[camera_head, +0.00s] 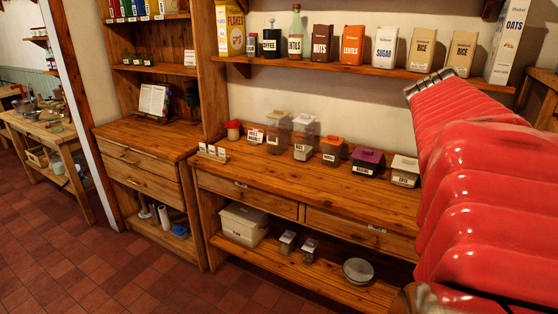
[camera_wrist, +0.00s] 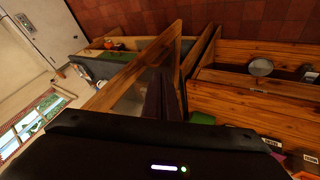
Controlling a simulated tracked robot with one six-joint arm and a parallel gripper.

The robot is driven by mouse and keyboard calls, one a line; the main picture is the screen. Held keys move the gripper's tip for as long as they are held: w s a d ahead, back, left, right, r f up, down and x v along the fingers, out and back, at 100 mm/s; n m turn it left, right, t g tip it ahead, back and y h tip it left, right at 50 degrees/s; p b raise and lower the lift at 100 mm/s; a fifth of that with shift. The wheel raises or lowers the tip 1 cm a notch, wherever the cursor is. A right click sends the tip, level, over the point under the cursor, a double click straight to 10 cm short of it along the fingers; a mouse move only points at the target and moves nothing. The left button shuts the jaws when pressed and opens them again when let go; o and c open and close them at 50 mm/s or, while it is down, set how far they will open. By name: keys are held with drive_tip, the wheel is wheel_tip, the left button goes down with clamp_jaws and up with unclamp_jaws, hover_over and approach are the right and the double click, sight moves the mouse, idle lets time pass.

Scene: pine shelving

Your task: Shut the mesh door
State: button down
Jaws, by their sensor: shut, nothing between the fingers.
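The mesh door (camera_wrist: 128,74) appears in the wrist view as a wooden frame with a dull grey mesh panel. It stands out at an angle from the shelving, so it looks open. My gripper (camera_wrist: 160,78) is shut and empty, its dark fingers pointing away from the camera in front of the door frame. I cannot tell whether the fingers touch the door. In the head view neither the door nor my gripper shows; my red arm covers the right side.
A long wooden counter (camera_head: 336,190) with several labelled containers runs beside my arm, with a shelf (camera_head: 352,69) of boxes above. The red tiled floor (camera_head: 75,262) is clear at the front left.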

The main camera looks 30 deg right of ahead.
drive_tip(key=s+d+f, duration=0.6)
drive_tip(key=f, duration=0.1)
drive_tip(key=shift+s, duration=0.25)
idle(0.4)
drive_tip(key=shift+s+d, duration=0.1)
